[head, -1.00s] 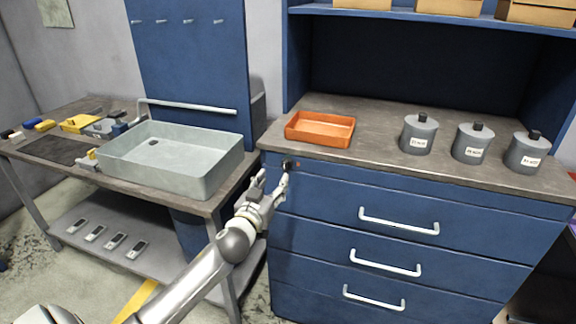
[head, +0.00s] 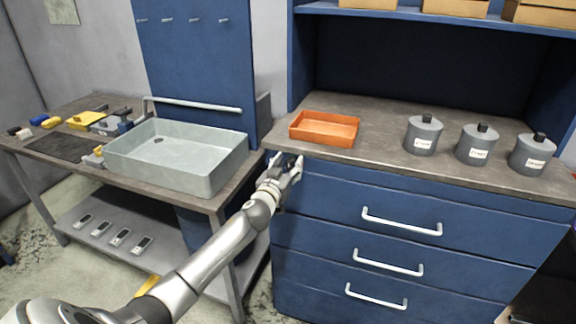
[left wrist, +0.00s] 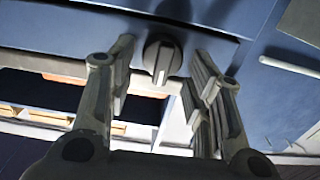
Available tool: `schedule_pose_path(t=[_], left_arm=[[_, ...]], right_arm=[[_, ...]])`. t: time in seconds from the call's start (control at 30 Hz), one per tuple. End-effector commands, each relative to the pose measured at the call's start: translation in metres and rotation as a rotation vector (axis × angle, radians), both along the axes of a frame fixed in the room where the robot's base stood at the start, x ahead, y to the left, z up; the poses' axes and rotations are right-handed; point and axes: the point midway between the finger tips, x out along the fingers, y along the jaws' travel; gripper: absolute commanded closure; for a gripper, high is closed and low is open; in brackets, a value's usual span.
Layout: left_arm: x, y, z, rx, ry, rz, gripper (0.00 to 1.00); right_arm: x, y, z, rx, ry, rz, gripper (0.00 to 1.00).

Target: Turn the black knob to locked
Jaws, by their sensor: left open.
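The black knob (left wrist: 162,60) shows in the left wrist view, a round dark base with a raised grip bar, on the blue front of the drawer cabinet (head: 420,193). My left gripper (head: 287,163) is at the cabinet's upper left corner in the head view and largely hides the knob there. In the left wrist view its two fingers (left wrist: 160,68) are open, one on each side of the knob, with gaps visible between them and it. I cannot read any lock marking. My right gripper is not in view.
An orange tray (head: 324,129) sits on the cabinet top above the gripper. Several grey canisters stand farther right, including one labelled canister (head: 423,135). A grey basin (head: 178,156) stands on the bench to the left. Drawer handles (head: 401,221) stick out from the cabinet front.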

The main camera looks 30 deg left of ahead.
Motion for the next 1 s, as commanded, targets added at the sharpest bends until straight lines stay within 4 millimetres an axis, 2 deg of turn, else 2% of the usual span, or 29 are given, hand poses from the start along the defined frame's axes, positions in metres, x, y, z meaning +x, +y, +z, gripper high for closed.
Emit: schedule_pose_path(t=[0.1,0.4,0.77,1.0], left_arm=[[-0.0001,-0.0001,0.0000,0.000,0.000,0.000,0.55],[-0.0002,0.0000,0.0001,0.000,0.000,0.000,0.92],[-0.0001,-0.0009,0.0001,0.065,0.015,0.000,0.92],[0.0003,-0.0027,0.0000,0.228,0.054,0.000,0.92]], right_arm=[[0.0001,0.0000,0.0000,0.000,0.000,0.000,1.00],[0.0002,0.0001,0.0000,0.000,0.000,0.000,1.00],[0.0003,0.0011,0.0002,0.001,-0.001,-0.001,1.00],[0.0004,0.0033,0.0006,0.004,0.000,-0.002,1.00]])
